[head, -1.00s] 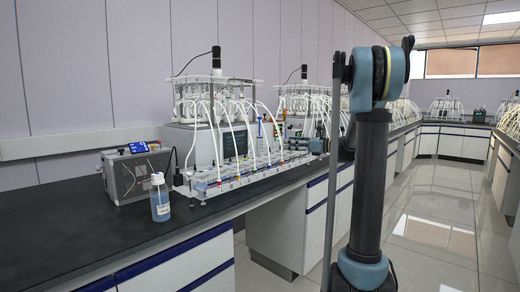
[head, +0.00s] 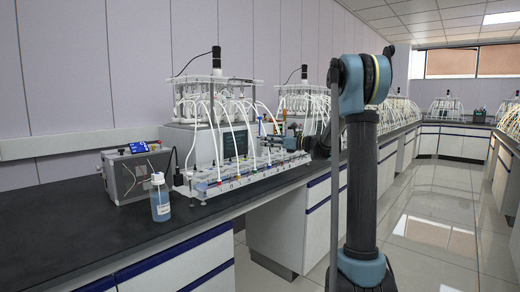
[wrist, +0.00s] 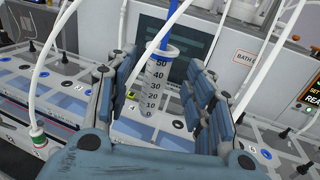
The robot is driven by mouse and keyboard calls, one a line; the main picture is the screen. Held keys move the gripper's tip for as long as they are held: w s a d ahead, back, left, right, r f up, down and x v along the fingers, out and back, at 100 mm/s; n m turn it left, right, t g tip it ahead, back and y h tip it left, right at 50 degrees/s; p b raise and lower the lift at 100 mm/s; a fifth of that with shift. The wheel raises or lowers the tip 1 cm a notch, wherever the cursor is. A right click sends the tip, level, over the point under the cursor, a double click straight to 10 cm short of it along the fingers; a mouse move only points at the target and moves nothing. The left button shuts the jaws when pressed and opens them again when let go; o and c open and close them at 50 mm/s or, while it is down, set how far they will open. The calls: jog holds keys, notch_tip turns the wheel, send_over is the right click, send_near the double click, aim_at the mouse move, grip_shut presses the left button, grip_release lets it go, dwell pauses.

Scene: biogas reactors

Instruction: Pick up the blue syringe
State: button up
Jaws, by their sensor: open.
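The blue syringe (wrist: 158,78) is upright in the wrist view, with a clear barrel marked in tens and a blue plunger rising out of the top of the frame. My gripper (wrist: 160,85) is open, with one padded finger on each side of the barrel. The barrel stands between the fingers with a gap on both sides. In the head view my gripper (head: 288,143) is at the front of the nearest reactor unit, small and partly blended with the tubes. I cannot make out the syringe clearly there.
White tubes (wrist: 262,62) hang close on both sides of my gripper. The reactor unit (head: 225,172) with its row of ports stands on the black bench (head: 110,235). A wash bottle (head: 160,200) and a grey box (head: 137,175) stand to its left.

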aim_at(260, 119)
jog(key=shift+x, duration=2.65)
jog(key=shift+c, duration=0.3)
jog(key=c, duration=0.9)
jog(key=shift+c, duration=0.2)
jog(key=shift+r, duration=0.1)
notch_tip(260, 119, up, 10)
jog(key=shift+r, duration=1.45)
